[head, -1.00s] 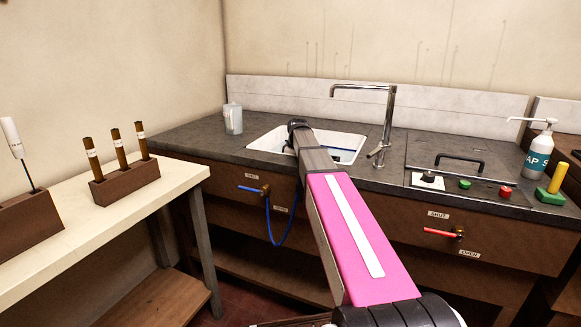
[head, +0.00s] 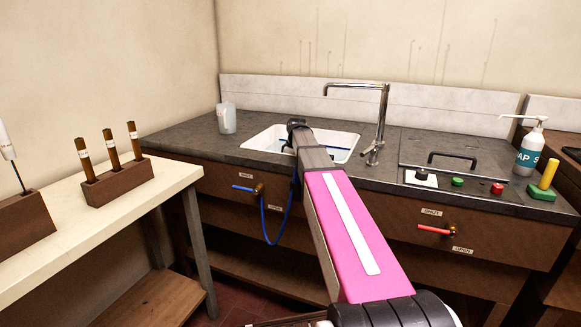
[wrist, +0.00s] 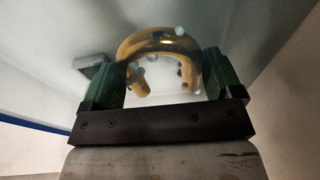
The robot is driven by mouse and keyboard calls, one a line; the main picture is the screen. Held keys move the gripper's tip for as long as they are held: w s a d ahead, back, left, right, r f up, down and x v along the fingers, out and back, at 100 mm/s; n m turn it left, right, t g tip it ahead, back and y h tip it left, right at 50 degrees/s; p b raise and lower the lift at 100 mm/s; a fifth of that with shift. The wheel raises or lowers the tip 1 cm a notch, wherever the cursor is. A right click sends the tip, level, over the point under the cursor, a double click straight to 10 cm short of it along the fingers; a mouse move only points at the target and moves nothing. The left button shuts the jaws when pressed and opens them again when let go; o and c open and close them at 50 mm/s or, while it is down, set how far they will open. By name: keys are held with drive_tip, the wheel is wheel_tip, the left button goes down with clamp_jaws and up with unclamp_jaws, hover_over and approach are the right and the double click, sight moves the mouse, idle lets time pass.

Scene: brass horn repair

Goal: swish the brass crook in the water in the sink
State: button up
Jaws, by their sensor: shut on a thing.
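The brass crook (wrist: 158,45) is a curved U-shaped yellow tube in the wrist view. My gripper (wrist: 160,80) has its two green-padded fingers on either side of the crook and is shut on it. Pale bubbles or drops show around the crook, and the view there is hazy. The white sink (head: 340,142) is set in the dark counter in the head view, and my arm reaches into it. The fingers and the crook are hidden behind my arm in the head view. The water surface is hard to make out.
A chrome tap (head: 381,110) stands at the sink's right. A translucent jug (head: 226,118) is at its left. A black-handled lid (head: 455,160), buttons and a soap bottle (head: 530,150) are further right. A blue-handled valve (head: 246,188) and hose hang below the counter.

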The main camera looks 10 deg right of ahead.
drive_tip(key=shift+w+a, duration=0.1)
drive_tip(key=shift+w+a, duration=0.8)
drive_tip(key=shift+a, duration=0.35)
drive_tip(key=shift+s+d, duration=0.15)
drive_tip(key=shift+s+d, duration=0.75)
drive_tip(key=shift+d, duration=0.35)
drive_tip(key=shift+w+a, duration=0.1)
drive_tip(key=shift+w+a, duration=0.4)
drive_tip(key=shift+a, duration=0.2)
drive_tip(key=shift+w+a, duration=0.35)
drive_tip(key=shift+a, duration=0.2)
drive_tip(key=shift+s+d, duration=0.1)
drive_tip(key=shift+d, duration=0.05)
drive_tip(key=shift+s+d, duration=0.75)
drive_tip(key=shift+d, duration=0.35)
drive_tip(key=shift+w+a, duration=0.15)
